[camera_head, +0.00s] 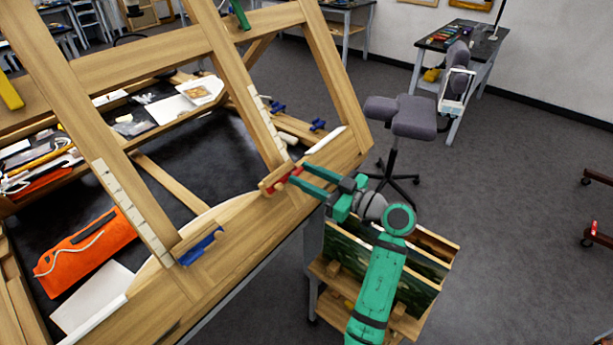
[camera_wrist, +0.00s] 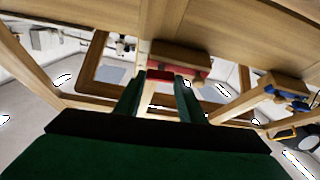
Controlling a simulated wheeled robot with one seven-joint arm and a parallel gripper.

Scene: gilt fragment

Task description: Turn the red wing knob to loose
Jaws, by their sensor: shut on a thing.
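The red wing knob (camera_head: 284,180) sits on a small wooden block on the lower rail of the large wooden frame (camera_head: 230,225). My green gripper (camera_head: 303,179) reaches it from the right, with its fingers shut on the knob. In the wrist view the red knob (camera_wrist: 160,75) shows between and beyond the two finger ends (camera_wrist: 160,92), below a wooden block (camera_wrist: 180,55). The fingers hide part of the knob, and I cannot tell its turn angle.
A blue wing knob (camera_head: 201,246) sits on the same rail to the left. An orange pouch (camera_head: 85,252) lies on the black table under the frame. A grey chair (camera_head: 405,117) stands behind my arm. A wooden rack with pictures (camera_head: 425,255) is beside the arm.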

